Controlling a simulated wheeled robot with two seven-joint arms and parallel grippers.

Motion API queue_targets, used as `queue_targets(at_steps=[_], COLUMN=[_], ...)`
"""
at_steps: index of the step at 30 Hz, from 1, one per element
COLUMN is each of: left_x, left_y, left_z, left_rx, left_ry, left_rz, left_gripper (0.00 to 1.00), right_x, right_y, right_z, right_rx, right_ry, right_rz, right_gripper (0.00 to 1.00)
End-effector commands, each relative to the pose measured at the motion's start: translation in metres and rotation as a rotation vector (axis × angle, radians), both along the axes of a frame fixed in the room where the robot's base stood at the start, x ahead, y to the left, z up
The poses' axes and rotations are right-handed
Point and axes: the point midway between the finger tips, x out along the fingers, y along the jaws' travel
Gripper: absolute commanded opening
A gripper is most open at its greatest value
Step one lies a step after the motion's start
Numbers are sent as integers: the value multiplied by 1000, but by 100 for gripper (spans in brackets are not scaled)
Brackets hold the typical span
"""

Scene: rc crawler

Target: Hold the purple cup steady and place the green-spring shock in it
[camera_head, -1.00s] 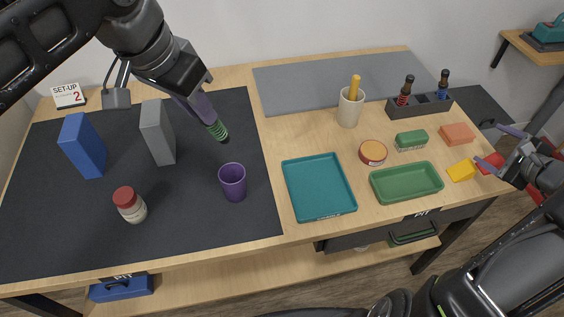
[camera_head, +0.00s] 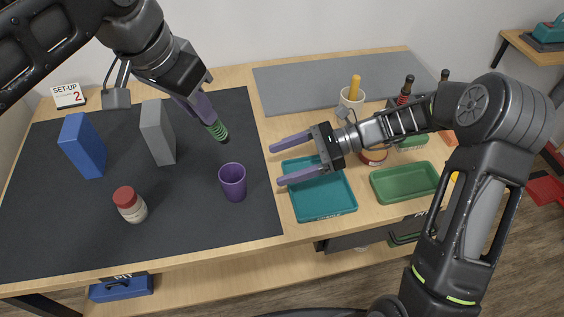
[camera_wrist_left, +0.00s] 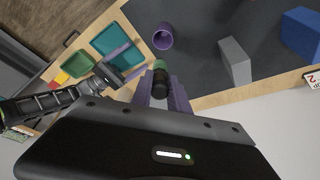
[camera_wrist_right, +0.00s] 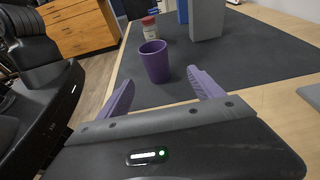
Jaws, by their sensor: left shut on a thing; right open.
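The purple cup (camera_head: 232,183) stands upright on the dark mat. It also shows in the left wrist view (camera_wrist_left: 162,38) and, between my right fingers, in the right wrist view (camera_wrist_right: 154,62). My left gripper (camera_head: 203,112) is shut on the green-spring shock (camera_head: 218,131), which hangs tilted in the air above and behind the cup as seen from the head. The shock's black end points down; its upper part is hidden by the fingers. My right gripper (camera_head: 281,162) is open and empty above the teal tray, its fingers pointing left toward the cup and apart from it.
A red-capped bottle (camera_head: 130,204), a grey block (camera_head: 158,132) and a blue block (camera_head: 83,146) stand on the mat (camera_head: 190,225). The teal tray (camera_head: 325,205) and green tray (camera_head: 405,182) lie to the right.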

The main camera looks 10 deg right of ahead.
Motion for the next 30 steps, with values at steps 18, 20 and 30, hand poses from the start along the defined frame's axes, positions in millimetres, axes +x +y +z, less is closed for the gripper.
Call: queue_targets(at_steps=[18,20,30], left_x=[0,0,0], left_y=[0,0,0], left_z=[0,0,0], left_rx=[0,0,0], left_ry=[0,0,0], left_rz=[0,0,0], left_gripper=[0,0,0], right_x=[-5,-5,-6], right_y=[17,23,78], right_z=[-3,-4,-21], right_rx=[5,5,6], right_ry=[18,19,20], right_rz=[29,30,30], right_gripper=[76,76,76])
